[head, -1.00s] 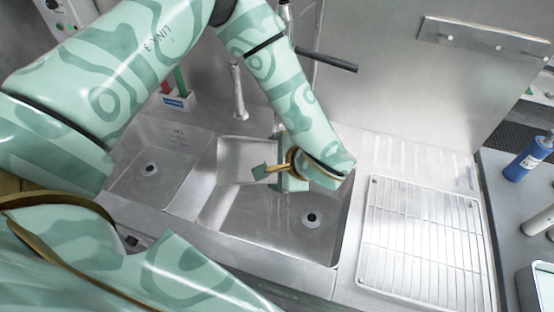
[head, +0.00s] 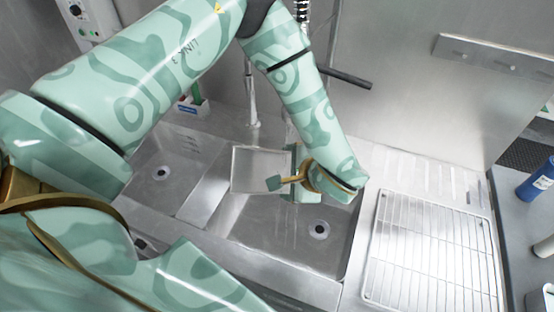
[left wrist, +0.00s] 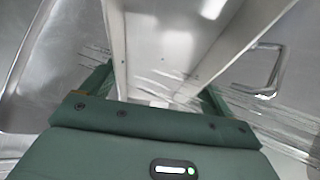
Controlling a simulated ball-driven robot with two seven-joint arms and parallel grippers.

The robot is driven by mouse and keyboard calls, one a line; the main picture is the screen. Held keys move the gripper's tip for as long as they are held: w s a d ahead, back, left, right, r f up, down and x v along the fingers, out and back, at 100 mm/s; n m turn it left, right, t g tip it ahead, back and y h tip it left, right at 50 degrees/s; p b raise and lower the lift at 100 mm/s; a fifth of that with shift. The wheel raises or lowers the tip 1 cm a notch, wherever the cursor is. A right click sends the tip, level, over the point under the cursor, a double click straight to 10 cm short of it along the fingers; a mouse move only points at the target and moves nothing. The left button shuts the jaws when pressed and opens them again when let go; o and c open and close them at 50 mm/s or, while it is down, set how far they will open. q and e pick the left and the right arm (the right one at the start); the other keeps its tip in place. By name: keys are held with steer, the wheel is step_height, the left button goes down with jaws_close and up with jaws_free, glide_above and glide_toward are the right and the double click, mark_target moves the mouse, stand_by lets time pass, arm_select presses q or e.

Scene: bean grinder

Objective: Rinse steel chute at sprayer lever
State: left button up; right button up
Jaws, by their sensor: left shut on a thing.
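The steel chute (head: 258,170) is a shallow, grey metal trough held above the basins, left of my left gripper (head: 284,172). In the left wrist view, the chute (left wrist: 170,45) runs away from the fingers, with its two raised side walls showing. My left gripper (left wrist: 155,85) is shut on its near end. A dark bar (head: 345,77), possibly the sprayer lever, sticks out behind my forearm. It is apart from the chute. A spring hose (head: 302,10) shows above, partly hidden by my arm. My right gripper is not in view.
Two sink basins with drains (head: 162,173) (head: 319,229) lie below. A faucet (head: 252,95) stands behind them. A wire rack (head: 430,255) lies on the right drainboard. A blue bottle (head: 537,180) stands on the far-right counter. A wall rail (head: 490,55) is at upper right.

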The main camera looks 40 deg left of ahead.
arm_select(q)
steer(key=shift+s+a, duration=0.1)
steer(key=shift+s, duration=0.1)
steer(key=shift+s+d+r+p, duration=0.1)
steer(key=shift+s+d+p, duration=0.1)
steer(key=shift+s+d, duration=0.25)
steer(key=shift+s+d+p, duration=0.15)
steer(key=shift+s+d, duration=0.05)
steer(key=shift+d, duration=0.3)
steer(key=s+d, duration=0.1)
steer(key=d, duration=0.1)
steer(key=s+d, duration=0.2)
steer(key=shift+s+d+p, duration=0.15)
steer(key=shift+d+p, duration=0.15)
steer(key=shift+d, duration=0.05)
stand_by(0.6)
steer(key=s+p+v, duration=0.1)
steer(key=p+v, duration=0.2)
steer(key=v, duration=0.3)
steer(key=shift+s, duration=0.2)
